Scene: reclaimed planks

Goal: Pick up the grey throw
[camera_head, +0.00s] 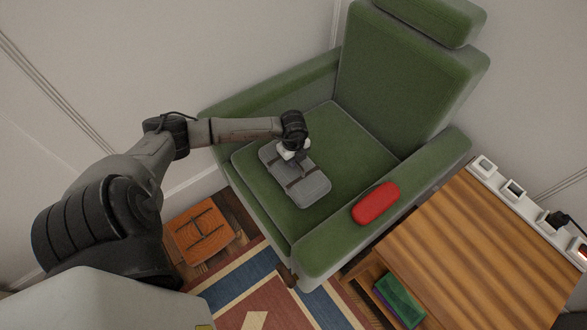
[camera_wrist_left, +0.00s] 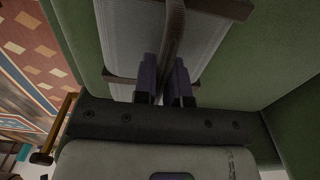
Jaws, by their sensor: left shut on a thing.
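The grey throw (camera_head: 312,187) is a folded flat bundle with dark straps, at the seat of the green armchair (camera_head: 350,145). My left gripper (camera_head: 296,156) is over its far part, pointing down. In the left wrist view, the fingers of my left gripper (camera_wrist_left: 165,82) are shut on a dark strap or handle that runs along the grey throw (camera_wrist_left: 125,40). I cannot tell whether the throw rests on the seat or is slightly above it. My right gripper is not in view.
A red case (camera_head: 376,203) lies on the chair's right armrest. A wooden table (camera_head: 470,255) stands at right, with green and purple things (camera_head: 399,300) on its lower shelf. An orange strapped bundle (camera_head: 202,232) is on the floor left of the chair, near the patterned rug (camera_head: 245,285).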

